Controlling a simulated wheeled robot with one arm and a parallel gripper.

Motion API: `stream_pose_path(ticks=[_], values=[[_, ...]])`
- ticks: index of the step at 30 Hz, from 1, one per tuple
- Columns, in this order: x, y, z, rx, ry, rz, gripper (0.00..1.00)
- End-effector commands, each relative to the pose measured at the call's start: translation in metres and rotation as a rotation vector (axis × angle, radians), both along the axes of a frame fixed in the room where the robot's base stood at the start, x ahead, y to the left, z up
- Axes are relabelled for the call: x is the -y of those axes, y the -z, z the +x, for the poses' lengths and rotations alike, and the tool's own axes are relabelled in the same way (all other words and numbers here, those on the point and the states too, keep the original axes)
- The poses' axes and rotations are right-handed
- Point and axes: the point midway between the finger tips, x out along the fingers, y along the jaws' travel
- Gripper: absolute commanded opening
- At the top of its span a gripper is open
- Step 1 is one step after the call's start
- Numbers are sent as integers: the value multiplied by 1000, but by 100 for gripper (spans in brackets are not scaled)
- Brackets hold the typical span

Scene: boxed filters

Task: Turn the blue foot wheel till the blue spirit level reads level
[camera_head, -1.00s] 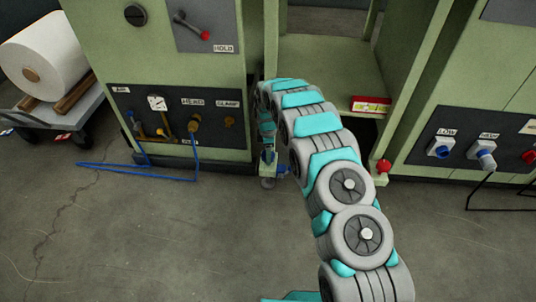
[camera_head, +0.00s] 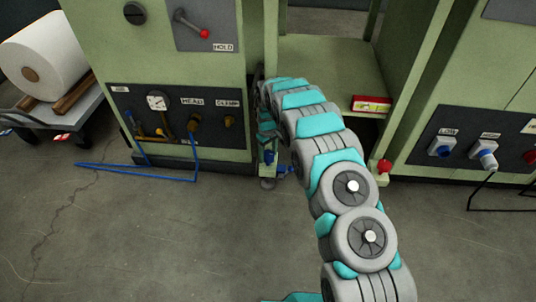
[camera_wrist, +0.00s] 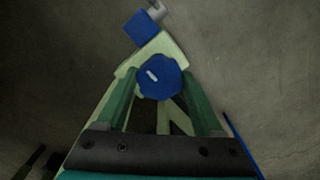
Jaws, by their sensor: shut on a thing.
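The blue foot wheel (camera_wrist: 158,79) shows in the wrist view as a many-sided blue knob with a short pale mark on its face, tilted. My gripper (camera_wrist: 161,84) has its two green fingers on either side of the wheel and is shut on it. A blue block (camera_wrist: 141,26) with a grey piece beyond it lies just past the wheel; I cannot tell if it is the spirit level. In the head view, small blue parts (camera_head: 284,169) show at the frame's left foot, mostly behind my arm. No level reading can be made out.
A red knob (camera_head: 384,166) is at the frame's right foot. A red box (camera_head: 371,104) lies on the green shelf (camera_head: 322,68). A blue hose (camera_head: 150,174) runs on the floor at the left. A cart with a white roll (camera_head: 45,57) stands far left. The front floor is clear.

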Motion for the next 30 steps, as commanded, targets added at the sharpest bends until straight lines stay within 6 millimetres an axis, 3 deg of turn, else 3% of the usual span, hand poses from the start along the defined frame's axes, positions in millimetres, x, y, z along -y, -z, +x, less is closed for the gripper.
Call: stream_pose_path(ticks=[30], values=[[0,0,0,1,900,0,13]])
